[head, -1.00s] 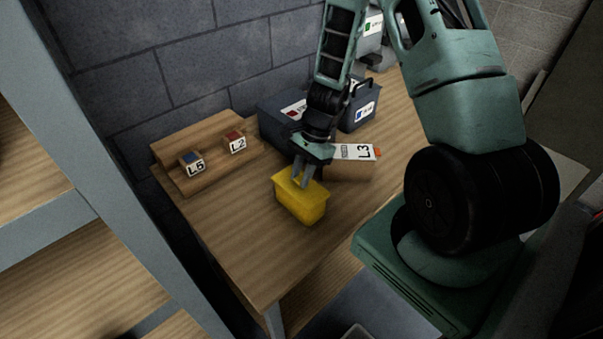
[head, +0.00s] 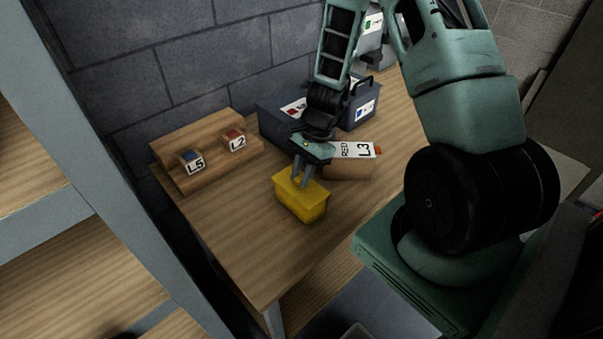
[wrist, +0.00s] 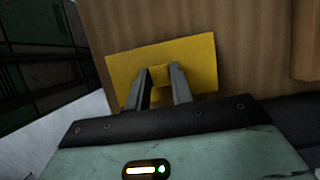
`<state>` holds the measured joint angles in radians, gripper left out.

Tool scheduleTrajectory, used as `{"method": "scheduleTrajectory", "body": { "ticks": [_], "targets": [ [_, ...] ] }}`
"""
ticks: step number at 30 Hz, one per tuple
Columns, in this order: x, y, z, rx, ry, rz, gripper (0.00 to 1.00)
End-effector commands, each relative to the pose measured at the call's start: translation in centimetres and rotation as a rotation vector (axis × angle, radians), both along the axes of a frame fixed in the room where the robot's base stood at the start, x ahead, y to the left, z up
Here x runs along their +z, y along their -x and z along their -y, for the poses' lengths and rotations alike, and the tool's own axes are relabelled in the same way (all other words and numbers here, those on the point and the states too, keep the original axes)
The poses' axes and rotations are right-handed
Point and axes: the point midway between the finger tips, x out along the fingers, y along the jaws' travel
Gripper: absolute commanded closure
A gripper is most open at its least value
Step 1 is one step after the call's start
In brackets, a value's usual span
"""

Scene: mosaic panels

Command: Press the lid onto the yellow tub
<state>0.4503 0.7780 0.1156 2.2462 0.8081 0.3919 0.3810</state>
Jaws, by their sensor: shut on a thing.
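The yellow tub (head: 302,208) stands upright on the wooden table, near its front left part. A yellow lid (head: 284,181) lies over the tub's top in the head view. Whether its edge is fully seated I cannot tell. In the wrist view the lid (wrist: 203,58) is a flat yellow panel with a small raised grip (wrist: 160,74) between the fingers. My gripper (head: 300,184) points down over the lid and is shut on this grip. The fingers also show in the wrist view (wrist: 160,84). The tub's walls are hidden there beneath the lid.
A wooden stepped rack (head: 205,150) with blocks marked L5 and L2 stands at the left. A block with an L3 label (head: 350,168) sits close right of the tub. Dark bins (head: 360,112) stand behind. The table front (head: 250,255) is clear.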

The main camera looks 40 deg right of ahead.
Motion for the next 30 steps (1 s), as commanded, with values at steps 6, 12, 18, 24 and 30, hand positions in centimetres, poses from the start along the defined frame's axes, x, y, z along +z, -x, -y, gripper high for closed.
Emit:
{"method": "scheduleTrajectory", "body": {
  "ticks": [6, 12, 18, 24, 30],
  "targets": [
    [0.01, 0.00, 0.00, 0.000, 0.000, 0.000, 0.99],
    [0.02, 0.00, 0.01, 0.000, 0.000, 0.000, 0.52],
    [0.01, 0.00, 0.00, 0.000, 0.000, 0.000, 0.30],
    [0.01, 0.00, 0.00, 0.000, 0.000, 0.000, 0.30],
    [0.47, 0.00, 0.01, 0.000, 0.000, 0.000, 0.30]
  ]
}}
